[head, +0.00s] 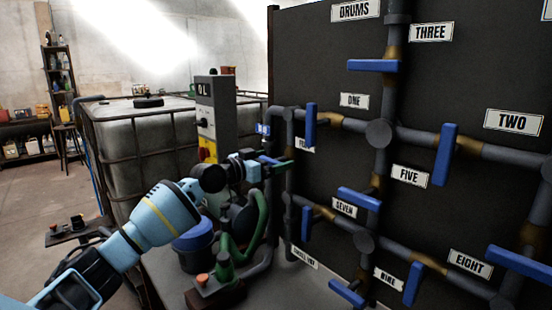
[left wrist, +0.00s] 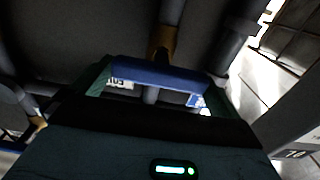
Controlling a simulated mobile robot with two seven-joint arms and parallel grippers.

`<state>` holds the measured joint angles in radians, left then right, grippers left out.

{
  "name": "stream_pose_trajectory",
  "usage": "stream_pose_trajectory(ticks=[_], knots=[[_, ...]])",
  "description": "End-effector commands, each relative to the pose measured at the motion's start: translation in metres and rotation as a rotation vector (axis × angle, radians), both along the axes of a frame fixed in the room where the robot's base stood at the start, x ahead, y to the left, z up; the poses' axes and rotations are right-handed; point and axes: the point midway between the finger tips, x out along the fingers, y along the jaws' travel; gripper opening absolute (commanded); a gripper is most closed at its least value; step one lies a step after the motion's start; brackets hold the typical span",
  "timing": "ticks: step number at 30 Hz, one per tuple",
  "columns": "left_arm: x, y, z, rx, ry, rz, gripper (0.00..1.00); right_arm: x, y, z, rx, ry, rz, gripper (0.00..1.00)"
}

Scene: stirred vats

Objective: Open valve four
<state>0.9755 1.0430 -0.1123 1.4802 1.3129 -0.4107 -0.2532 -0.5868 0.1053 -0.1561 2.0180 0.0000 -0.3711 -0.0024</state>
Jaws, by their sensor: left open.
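The label of valve four (head: 307,146) is partly hidden behind the blue handle of valve one (head: 310,125) on the pipe panel. In the left wrist view, a blue valve handle (left wrist: 155,74) lies crosswise between my green fingers, beside a label reading "FOU" (left wrist: 120,84). A little of this handle (head: 271,160) shows at the fingertips in the head view. My left gripper (head: 276,164) is open, with its fingers at the two ends of the handle; I cannot tell whether they touch it. My right gripper is not in view.
A grey control box (head: 216,105), a caged tank (head: 135,150) and a green pump pipe (head: 260,225) stand close to my left arm.

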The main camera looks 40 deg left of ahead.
Motion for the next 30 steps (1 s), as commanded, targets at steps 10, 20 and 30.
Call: stream_pose_trajectory(ticks=[10,20,30], knots=[[0.02,-0.002,0.0,0.0,0.0,0.0,1.0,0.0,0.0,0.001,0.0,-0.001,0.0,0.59],[0.021,-0.002,0.0,0.001,0.001,0.0,0.95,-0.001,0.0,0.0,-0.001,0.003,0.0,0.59],[0.021,-0.002,0.0,-0.004,0.001,0.0,0.68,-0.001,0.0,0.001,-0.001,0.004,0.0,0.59]])
